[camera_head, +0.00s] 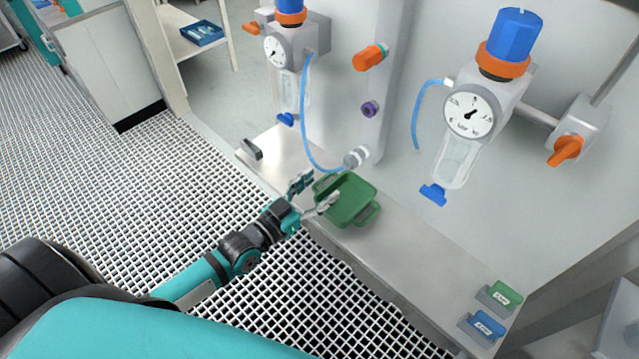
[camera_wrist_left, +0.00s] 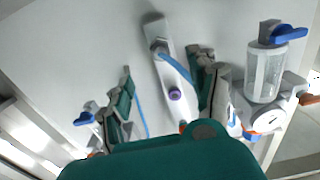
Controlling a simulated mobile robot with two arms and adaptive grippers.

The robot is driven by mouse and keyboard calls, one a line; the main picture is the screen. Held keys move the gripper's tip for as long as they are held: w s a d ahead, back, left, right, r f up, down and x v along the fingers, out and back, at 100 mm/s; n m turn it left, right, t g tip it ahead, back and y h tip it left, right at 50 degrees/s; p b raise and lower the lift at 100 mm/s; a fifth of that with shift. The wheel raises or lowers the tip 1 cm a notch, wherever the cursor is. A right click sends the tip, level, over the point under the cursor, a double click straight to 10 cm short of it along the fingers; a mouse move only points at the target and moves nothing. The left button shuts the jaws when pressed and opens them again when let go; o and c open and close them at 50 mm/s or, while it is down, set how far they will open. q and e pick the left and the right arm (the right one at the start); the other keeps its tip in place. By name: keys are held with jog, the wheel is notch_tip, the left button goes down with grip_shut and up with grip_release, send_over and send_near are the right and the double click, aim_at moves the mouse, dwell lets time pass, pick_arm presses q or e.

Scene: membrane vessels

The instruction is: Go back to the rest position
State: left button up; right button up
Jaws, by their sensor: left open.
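My left gripper (camera_head: 315,194) reaches in from the left over the front edge of the steel shelf. Its two fingers are spread and nothing is between them. The lower finger overlaps the left side of a green tray (camera_head: 360,190) in the head view; I cannot tell whether they touch. In the left wrist view my left gripper (camera_wrist_left: 163,68) also shows spread fingers, facing a pale panel. My right gripper is not in view.
A steel shelf (camera_head: 425,263) carries the tray. A pale connector (camera_head: 356,157) with a blue tube hangs behind it. Two gauge vessels, left (camera_head: 289,85) and right (camera_head: 460,150), hang above. Green (camera_head: 505,293) and blue (camera_head: 487,325) labelled pieces sit at right. Grated floor (camera_head: 130,185) is open at left.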

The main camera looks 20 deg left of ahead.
pick_arm(q)
jog(key=s+a+f+g+y, duration=0.1)
jog(key=f, duration=0.4)
jog(key=a+f+g+y, duration=0.1)
jog(key=f, duration=0.5)
jog(key=s+a+f+n+g+y, duration=0.1)
jog(key=f, duration=0.4)
jog(key=shift+s+a+f, duration=0.25)
jog(key=shift+s+a, duration=0.05)
jog(key=shift+a, duration=0.05)
jog(key=s+a+f+g+y, duration=0.1)
jog(key=s+f+g, duration=0.1)
jog(key=s+f, duration=0.45)
jog(key=s+a+f+g+y, duration=0.1)
jog(key=s+f+g, duration=0.2)
jog(key=f, duration=0.7)
jog(key=s+d+f+g, duration=0.1)
jog(key=s+f+g, duration=0.1)
jog(key=s+f, duration=0.3)
jog(key=s+d+f+g, duration=0.1)
jog(key=s+f+g, duration=0.2)
jog(key=s, duration=1.1)
jog(key=s+d+f+g+y, duration=0.1)
jog(key=s+f+g, duration=0.2)
jog(key=s+f, duration=0.5)
jog(key=shift+s+n, duration=0.3)
jog(key=shift+s, duration=0.55)
